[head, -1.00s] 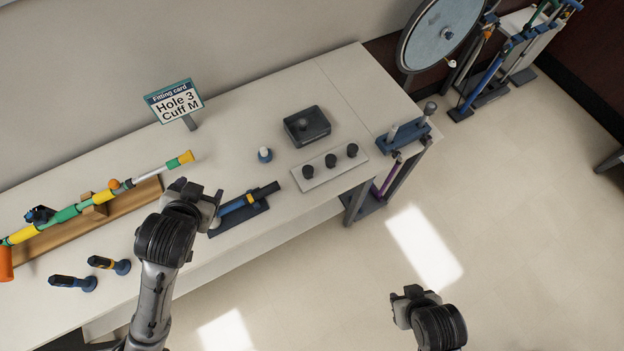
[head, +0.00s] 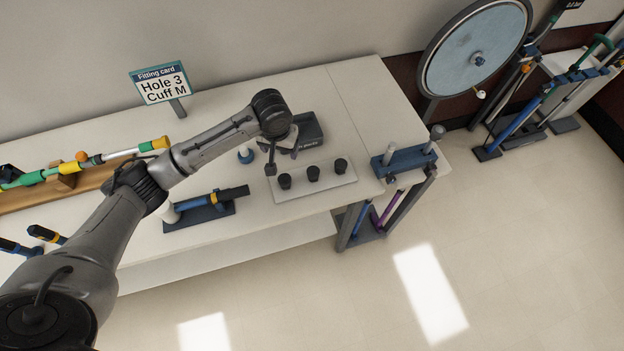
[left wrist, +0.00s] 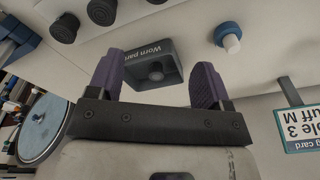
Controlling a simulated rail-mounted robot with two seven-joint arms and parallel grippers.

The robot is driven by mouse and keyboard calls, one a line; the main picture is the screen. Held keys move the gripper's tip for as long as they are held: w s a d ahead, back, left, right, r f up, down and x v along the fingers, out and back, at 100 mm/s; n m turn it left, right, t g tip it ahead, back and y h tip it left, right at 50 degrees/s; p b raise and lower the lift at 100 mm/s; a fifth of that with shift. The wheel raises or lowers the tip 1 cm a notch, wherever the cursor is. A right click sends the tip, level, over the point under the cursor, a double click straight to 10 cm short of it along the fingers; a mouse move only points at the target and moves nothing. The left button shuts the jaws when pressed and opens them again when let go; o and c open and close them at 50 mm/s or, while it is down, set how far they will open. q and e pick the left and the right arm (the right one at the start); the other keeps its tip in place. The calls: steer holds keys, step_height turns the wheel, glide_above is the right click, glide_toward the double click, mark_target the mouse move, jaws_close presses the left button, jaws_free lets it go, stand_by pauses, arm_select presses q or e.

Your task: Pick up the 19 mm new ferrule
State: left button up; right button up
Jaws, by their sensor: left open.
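Three black ferrules stand in a row on a light plate (head: 300,191): the left one (head: 285,181), the middle one (head: 313,173) and the right one (head: 341,165). I cannot tell which is the 19 mm one. In the left wrist view, black ferrules show at the top left (left wrist: 64,28) (left wrist: 103,10). My left gripper (head: 283,157) is above the table, just behind and left of the plate, apart from the ferrules. Its purple fingers (left wrist: 155,78) are open with nothing held. My right gripper is out of view.
A dark worn-parts box (head: 308,130) lies behind the plate, partly hidden by my left gripper; it also shows between the fingers in the wrist view (left wrist: 170,50). A blue-based white peg (head: 245,155) stands left. A blue rack (head: 410,160) stands right. A fitting card (head: 162,84) is at the back.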

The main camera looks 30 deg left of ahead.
mark_target(283, 174)
arm_select(q)
steer(key=f+n, duration=0.4)
steer(key=f, duration=0.1)
steer(key=s+f+n+g+b, duration=0.1)
steer(key=f+n, duration=0.1)
steer(key=shift+s+d+f+h, duration=0.1)
steer(key=shift+d+f+h, duration=0.2)
steer(key=shift+d, duration=0.1)
steer(key=shift+f, duration=0.7)
steer(key=f, duration=0.2)
steer(key=f+b, duration=0.1)
steer(key=shift+a+f, duration=0.2)
steer(key=shift+f, duration=0.9)
steer(key=shift+c, duration=0.5)
steer(key=c, duration=0.9)
